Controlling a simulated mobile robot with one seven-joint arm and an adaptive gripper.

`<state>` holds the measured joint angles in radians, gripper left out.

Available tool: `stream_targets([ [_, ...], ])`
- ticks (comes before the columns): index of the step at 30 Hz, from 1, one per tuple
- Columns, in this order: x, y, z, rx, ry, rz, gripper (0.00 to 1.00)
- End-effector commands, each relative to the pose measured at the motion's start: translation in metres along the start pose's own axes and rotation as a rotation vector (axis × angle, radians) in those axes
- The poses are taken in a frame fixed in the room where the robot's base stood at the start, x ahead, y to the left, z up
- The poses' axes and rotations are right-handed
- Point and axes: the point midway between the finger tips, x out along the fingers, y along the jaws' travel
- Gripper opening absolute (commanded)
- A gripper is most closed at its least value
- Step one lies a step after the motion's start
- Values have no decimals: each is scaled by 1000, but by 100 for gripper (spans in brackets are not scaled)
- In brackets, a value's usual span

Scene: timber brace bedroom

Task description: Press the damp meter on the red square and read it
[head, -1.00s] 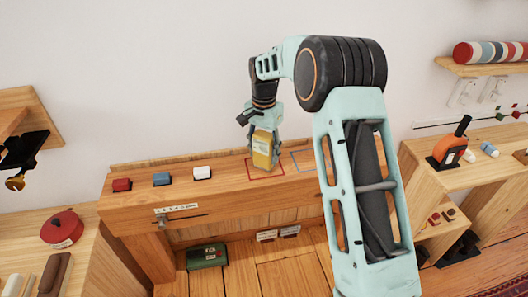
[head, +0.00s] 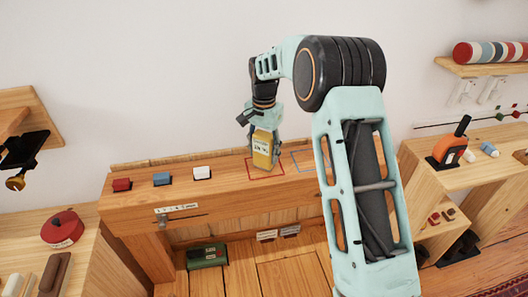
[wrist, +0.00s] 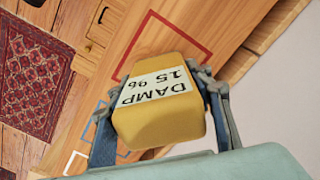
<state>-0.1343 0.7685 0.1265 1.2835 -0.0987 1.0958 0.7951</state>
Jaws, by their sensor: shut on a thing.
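The yellow damp meter (head: 262,152) is upright in my gripper (head: 264,134), with its lower end at the red square (head: 251,174) on the wooden beam top. In the wrist view the damp meter (wrist: 160,115) sits between both fingers of my gripper (wrist: 158,108). Its white label reads "DAMP 15 %", upside down in that view. The red square (wrist: 207,52) shows beyond the meter there. Whether the meter's tip touches the wood is hidden.
A blue outline (head: 297,161) lies right of the red one, partly behind my arm. Red (head: 121,185), blue (head: 161,179) and white (head: 201,173) blocks stand to the left on the beam. A green box (head: 207,256) sits below.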

Motion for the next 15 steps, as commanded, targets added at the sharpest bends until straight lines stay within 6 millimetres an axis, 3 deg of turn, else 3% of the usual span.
stream_targets([
  [15, -42, 0, 0, 0, 1, -1, 23],
])
